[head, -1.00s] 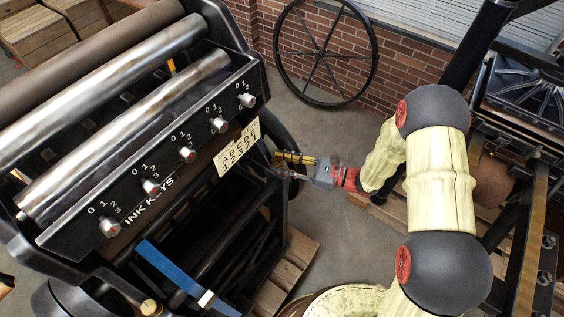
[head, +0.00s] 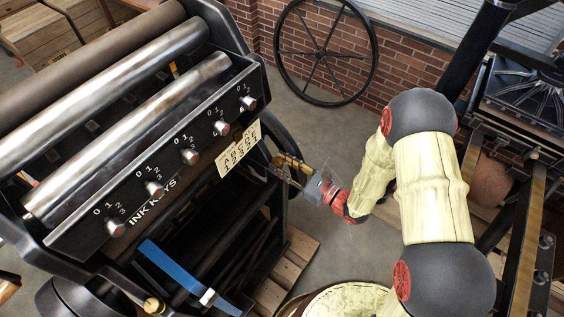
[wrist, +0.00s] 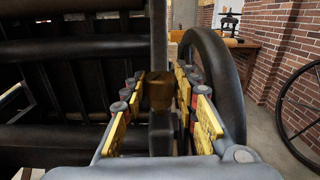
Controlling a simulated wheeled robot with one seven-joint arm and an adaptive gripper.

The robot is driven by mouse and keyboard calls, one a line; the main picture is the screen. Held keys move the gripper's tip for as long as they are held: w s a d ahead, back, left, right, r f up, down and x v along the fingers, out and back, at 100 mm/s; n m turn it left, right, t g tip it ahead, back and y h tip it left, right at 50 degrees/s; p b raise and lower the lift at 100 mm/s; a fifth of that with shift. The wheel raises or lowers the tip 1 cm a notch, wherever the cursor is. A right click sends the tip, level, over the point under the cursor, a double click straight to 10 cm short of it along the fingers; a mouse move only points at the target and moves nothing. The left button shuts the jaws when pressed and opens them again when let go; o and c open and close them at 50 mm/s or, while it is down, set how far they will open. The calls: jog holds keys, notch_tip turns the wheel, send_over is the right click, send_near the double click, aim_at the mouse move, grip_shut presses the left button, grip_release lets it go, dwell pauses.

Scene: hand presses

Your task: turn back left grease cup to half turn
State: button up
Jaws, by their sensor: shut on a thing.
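A brass grease cup (wrist: 160,92) stands in the middle of the wrist view, on a dark fitting beside the press frame. My gripper (wrist: 160,88) has its yellow-padded fingers on both sides of the cup and is shut on it. In the head view my gripper (head: 280,161) reaches the right side of the press (head: 255,85) from the right, and its fingers cover the cup there. Any turn mark on the cup is too small to tell.
A dark flywheel (wrist: 218,85) stands close to my right finger in the wrist view. A second brass cup (head: 153,306) is at the press's lower front. A spoked wheel (head: 325,50) leans by the brick wall.

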jog(key=shift+s+a+m+t+h, duration=0.15)
jog(key=shift+m+t+h, duration=0.9)
jog(key=shift+t, duration=0.35)
jog(key=o, duration=1.1)
jog(key=shift+c, duration=0.2)
jog(key=shift+o, duration=0.5)
jog(key=v, duration=1.2)
jog(key=shift+o, duration=0.2)
